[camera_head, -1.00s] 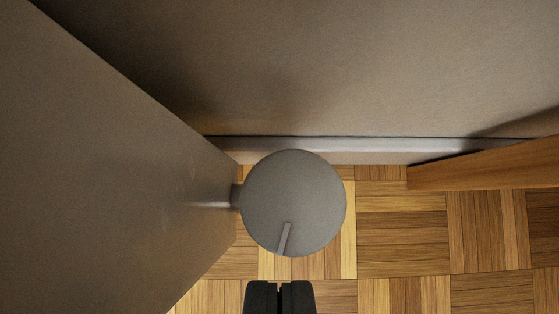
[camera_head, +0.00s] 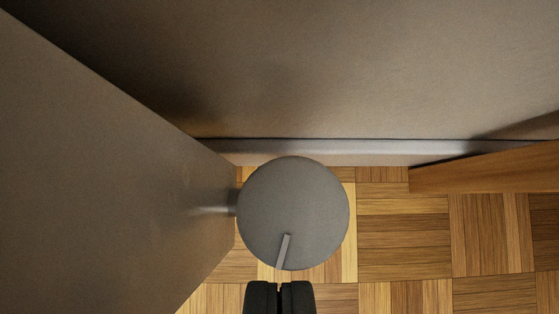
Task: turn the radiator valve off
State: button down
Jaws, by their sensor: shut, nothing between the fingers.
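The radiator valve (camera_head: 293,205) is a round grey knob seen from above, near the middle of the view. A pale raised pointer mark (camera_head: 283,251) lies near its lower rim, towards my gripper. A short stem (camera_head: 222,209) joins the knob to the grey radiator (camera_head: 110,170) on the left. My gripper (camera_head: 280,288) is at the bottom edge, just below the knob in the picture. Its two black fingers are together with nothing between them. I cannot tell the height gap between fingertips and knob.
A wall (camera_head: 340,70) with a pale skirting board (camera_head: 350,152) runs across the back. A wooden piece (camera_head: 490,168) stands at the right against the wall. Parquet floor (camera_head: 405,235) lies open below and right of the knob.

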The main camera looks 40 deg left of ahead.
jog(key=shift+w+d, duration=0.3)
jog(key=shift+w, duration=0.05)
dwell(0.8)
jog(key=shift+s+d, duration=0.1)
jog(key=shift+s, duration=0.05)
notch_tip(320, 180, up, 6)
jog(key=shift+s+d, duration=0.15)
jog(key=shift+s, duration=0.05)
dwell(0.7)
jog(key=shift+r, duration=0.15)
